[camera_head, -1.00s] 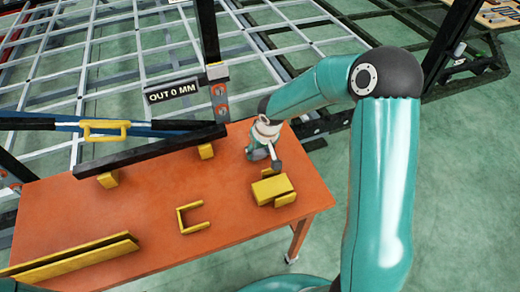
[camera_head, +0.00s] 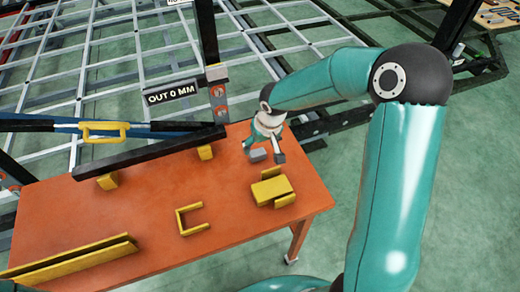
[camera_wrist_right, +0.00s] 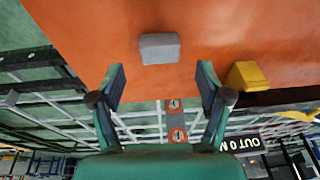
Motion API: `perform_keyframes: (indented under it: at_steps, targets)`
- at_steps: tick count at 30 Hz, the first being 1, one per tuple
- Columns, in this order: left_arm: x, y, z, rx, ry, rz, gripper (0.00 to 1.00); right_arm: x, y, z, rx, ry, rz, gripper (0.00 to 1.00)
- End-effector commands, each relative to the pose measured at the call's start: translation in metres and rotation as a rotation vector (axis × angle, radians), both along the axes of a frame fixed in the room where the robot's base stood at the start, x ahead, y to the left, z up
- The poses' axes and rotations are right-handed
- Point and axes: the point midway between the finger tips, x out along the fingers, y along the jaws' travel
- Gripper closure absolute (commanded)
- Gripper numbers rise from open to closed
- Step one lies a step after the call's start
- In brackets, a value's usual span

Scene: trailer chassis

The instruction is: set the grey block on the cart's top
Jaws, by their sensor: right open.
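The grey block (camera_head: 258,155) rests on the cart's orange top (camera_head: 150,200), near its far right corner. The right wrist view shows the same grey block (camera_wrist_right: 160,48) lying on the orange surface, clear of the fingers. My right gripper (camera_head: 264,150) is just behind and above the block. In the right wrist view my right gripper (camera_wrist_right: 160,82) has its two fingers spread wide with nothing between them. My left gripper is not in view.
A yellow block in a holder (camera_head: 272,190) and a yellow U-shaped bracket (camera_head: 191,219) sit on the top. A black bar (camera_head: 150,155) on yellow supports crosses its back. Long yellow rails (camera_head: 70,262) lie front left. A grey chassis frame stands behind.

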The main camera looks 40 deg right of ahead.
Motion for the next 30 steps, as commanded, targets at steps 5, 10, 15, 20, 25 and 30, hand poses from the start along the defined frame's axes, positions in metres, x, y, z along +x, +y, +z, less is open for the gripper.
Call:
perform_keyframes:
  at_steps: [5, 10, 15, 20, 25, 30]
  targets:
    - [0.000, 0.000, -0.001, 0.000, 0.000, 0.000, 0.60, -0.009, 0.000, 0.037, 0.000, -0.005, -0.001, 0.23]
    - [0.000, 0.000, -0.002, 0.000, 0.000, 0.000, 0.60, -0.015, 0.000, 0.061, 0.000, -0.003, 0.001, 0.23]
    - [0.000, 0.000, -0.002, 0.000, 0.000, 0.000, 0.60, -0.018, 0.000, 0.070, 0.001, 0.000, 0.001, 0.23]
    - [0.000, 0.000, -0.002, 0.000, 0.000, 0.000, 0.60, -0.019, 0.000, 0.071, 0.001, 0.001, 0.001, 0.23]
    - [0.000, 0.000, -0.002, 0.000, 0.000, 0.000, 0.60, -0.019, 0.000, 0.071, 0.001, 0.001, 0.001, 0.23]
    - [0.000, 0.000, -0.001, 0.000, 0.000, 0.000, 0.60, -0.019, 0.000, 0.072, 0.001, 0.001, 0.001, 0.23]
